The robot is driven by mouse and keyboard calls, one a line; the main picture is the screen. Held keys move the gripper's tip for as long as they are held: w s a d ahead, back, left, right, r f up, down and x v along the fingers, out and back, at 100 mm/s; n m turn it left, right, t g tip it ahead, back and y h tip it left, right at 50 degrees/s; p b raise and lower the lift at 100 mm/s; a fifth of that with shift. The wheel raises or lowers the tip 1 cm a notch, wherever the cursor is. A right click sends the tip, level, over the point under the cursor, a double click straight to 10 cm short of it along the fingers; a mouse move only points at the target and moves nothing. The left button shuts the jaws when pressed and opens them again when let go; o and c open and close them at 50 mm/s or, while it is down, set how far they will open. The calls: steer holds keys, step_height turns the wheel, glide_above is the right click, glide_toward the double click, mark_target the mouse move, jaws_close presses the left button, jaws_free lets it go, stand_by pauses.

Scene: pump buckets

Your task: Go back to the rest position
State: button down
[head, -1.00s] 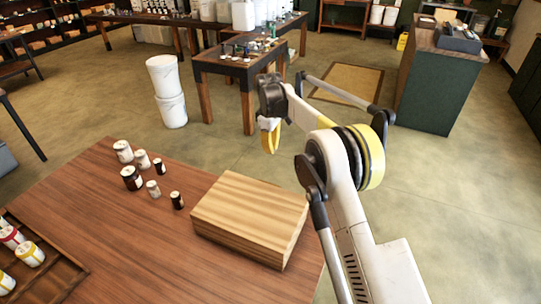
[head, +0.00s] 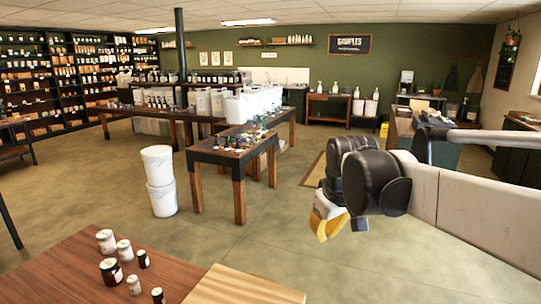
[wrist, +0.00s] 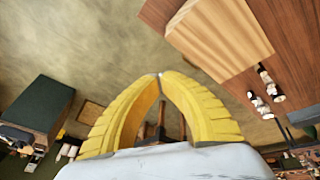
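My gripper (head: 327,228) is at the right of the head view, in the air over open floor, beyond the wooden table's right end. In the wrist view my gripper (wrist: 160,76) shows two yellow fingers whose tips meet. Nothing is seen between the tips. My arm reaches in from the right edge of the head view.
The wooden table (head: 60,270) is at the lower left, with several small jars (head: 111,270) and a light wooden block (head: 245,287). Stacked white buckets (head: 160,180) stand on the floor near a small display table (head: 215,170). Open floor (head: 270,240) lies between.

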steer(key=s+d+f+m+t, duration=0.1)
steer(key=s+d+f+m, duration=0.1)
steer(key=s, duration=0.5)
steer(key=s+d+f+m+b, duration=0.1)
steer(key=s+d+f, duration=0.1)
steer(key=s+f, duration=0.2)
steer(key=s+d+f+m+t+b, duration=0.1)
steer(key=s+f, duration=0.3)
steer(key=s, duration=0.6)
steer(key=shift+d+m+t, duration=0.3)
steer(key=shift+d+m, duration=0.2)
steer(key=shift+m, duration=0.3)
